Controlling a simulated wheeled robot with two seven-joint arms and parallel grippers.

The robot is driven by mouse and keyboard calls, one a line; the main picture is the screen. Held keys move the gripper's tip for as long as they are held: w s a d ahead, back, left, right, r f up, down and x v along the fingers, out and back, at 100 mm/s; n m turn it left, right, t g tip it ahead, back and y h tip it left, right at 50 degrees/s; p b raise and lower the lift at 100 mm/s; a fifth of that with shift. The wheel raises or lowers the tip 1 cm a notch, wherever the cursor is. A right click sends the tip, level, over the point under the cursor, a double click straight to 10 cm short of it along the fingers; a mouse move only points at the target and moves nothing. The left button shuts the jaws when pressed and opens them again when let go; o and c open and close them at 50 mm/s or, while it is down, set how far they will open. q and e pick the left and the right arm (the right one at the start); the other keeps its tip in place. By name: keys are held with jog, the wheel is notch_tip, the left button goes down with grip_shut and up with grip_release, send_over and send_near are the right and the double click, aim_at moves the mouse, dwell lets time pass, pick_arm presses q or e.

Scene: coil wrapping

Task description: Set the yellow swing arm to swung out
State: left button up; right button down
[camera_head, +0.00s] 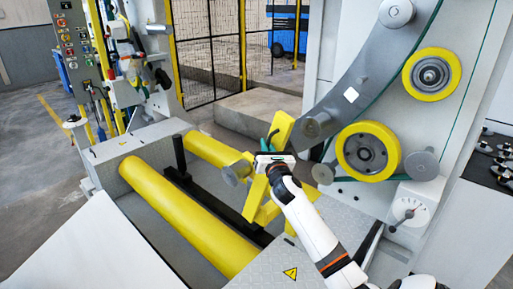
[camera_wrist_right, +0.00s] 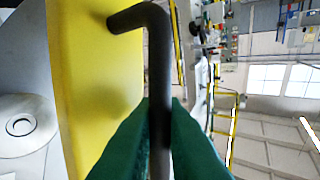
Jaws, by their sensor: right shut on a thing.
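The yellow swing arm (camera_head: 256,193) stands tilted in the middle of the head view, beside the grey machine panel. Its upper end leans right, close to a grey roller disc. My right gripper (camera_head: 267,144) is at the arm's middle, and its hand hides part of it. In the right wrist view, the green fingers (camera_wrist_right: 160,112) are shut on a dark bent handle (camera_wrist_right: 157,50) that sticks out from the yellow face of the arm (camera_wrist_right: 90,75). My left gripper is not in view.
Long yellow rollers (camera_head: 188,218) lie low to the left of the arm. A yellow-rimmed wheel (camera_head: 382,138) and grey discs sit on the panel to the right. A control box (camera_head: 75,45) stands at the back left, near a black mesh fence (camera_head: 208,65).

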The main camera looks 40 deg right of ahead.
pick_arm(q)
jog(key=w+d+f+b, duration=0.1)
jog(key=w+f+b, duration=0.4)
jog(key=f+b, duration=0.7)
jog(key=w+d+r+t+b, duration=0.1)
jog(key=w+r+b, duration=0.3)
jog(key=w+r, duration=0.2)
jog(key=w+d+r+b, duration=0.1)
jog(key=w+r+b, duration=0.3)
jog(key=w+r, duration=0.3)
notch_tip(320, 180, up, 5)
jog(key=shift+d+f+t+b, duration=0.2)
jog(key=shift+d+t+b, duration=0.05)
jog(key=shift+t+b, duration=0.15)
pick_arm(e)
jog(key=s+f+m+t+h, duration=0.1)
jog(key=s+f+m+h, duration=0.1)
jog(key=s+f, duration=0.4)
jog(key=s+d+f+m+t+h, duration=0.1)
jog(key=s+f, duration=0.4)
jog(key=s, duration=0.6)
jog(key=shift+s+d+f+m+t+h, duration=0.2)
jog(key=shift+s+f+m+t+h, duration=0.15)
jog(key=shift+m+h, duration=0.65)
jog(key=shift+f, duration=0.15)
jog(key=c, duration=1.8)
grip_release()
jog(key=shift+s+r, duration=0.15)
jog(key=shift+r, duration=0.05)
